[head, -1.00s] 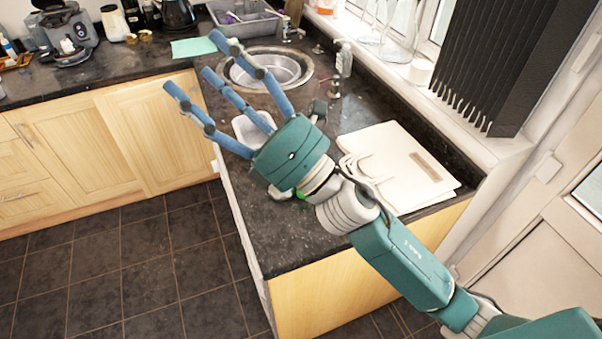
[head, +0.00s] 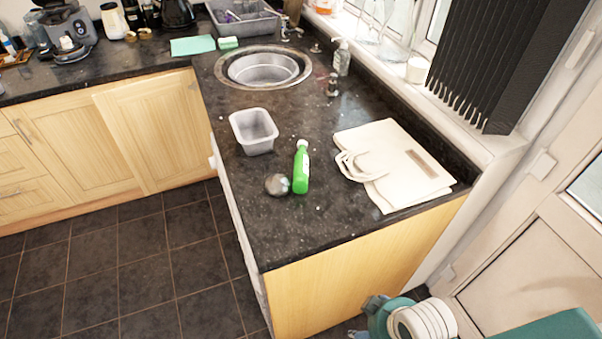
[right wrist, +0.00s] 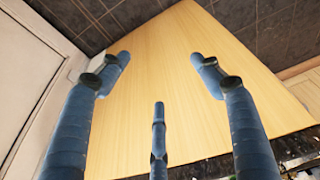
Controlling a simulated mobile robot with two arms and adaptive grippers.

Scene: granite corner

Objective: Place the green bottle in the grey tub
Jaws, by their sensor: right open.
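The green bottle (head: 302,172) is on the dark granite counter, its cap end pointing away from me; I cannot tell for sure whether it stands or lies. The grey tub (head: 246,146) is a small open rectangular container behind and to the left of the bottle, and it looks empty. My right gripper (head: 360,333) is at the bottom edge of the head view, low in front of the counter's end panel and well apart from the bottle. In the right wrist view its three fingers (right wrist: 158,80) are spread and empty, facing the wooden panel. My left gripper is out of view.
A small round dark object (head: 277,185) sits just left of the bottle. A cream bag (head: 405,170) lies flat to the right. The sink (head: 263,68) is behind the tub. The wooden end panel (head: 350,278) drops from the counter's front edge. The counter's front is clear.

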